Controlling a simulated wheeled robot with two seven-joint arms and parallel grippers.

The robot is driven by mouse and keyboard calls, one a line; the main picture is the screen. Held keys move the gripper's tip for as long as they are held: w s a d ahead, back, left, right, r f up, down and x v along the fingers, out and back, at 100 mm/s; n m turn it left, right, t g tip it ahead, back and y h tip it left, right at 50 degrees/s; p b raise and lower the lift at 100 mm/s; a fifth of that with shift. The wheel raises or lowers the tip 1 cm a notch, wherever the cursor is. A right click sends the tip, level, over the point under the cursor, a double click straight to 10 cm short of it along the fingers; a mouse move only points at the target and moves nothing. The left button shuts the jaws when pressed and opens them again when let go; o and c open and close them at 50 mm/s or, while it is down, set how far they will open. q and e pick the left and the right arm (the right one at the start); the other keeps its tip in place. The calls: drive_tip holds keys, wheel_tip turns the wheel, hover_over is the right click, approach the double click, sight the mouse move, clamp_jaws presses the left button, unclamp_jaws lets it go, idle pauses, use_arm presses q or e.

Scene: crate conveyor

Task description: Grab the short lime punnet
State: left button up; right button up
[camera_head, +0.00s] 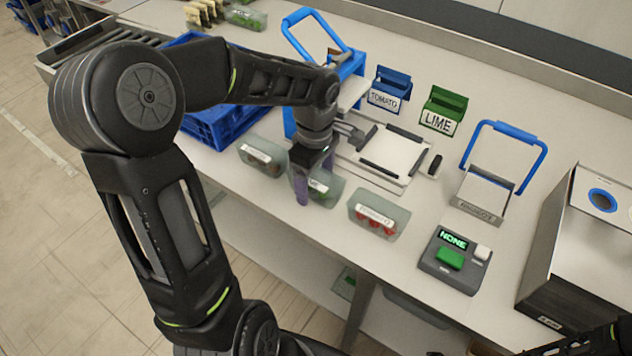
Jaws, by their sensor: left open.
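My left gripper (314,176) is open, pointing down over the middle punnet (325,190). One purple fingertip shows on the near side of this punnet and the other towards its far side. The middle punnet is clear, with a white label and some green showing, and is partly hidden by the gripper. Another clear punnet (262,157) with a white label stands to its left; its contents are hard to make out. A clear punnet with red tomatoes (377,217) stands to its right. All three sit along the counter's front edge.
Behind are a white scale-like plate (393,155), a blue TOMATO holder (390,91) and a green LIME holder (442,110). A blue crate (228,123) lies left. A button box reading NONE (455,260) and a blue-handled stand (484,194) are right.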

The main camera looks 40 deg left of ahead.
idle(0.3)
use_arm(q)
drive_tip(key=c, duration=1.4)
drive_tip(key=shift+r, duration=0.15)
wheel_tip(320, 180, up, 10)
drive_tip(key=shift+f+b, duration=0.1)
drive_tip(key=shift+b, duration=0.4)
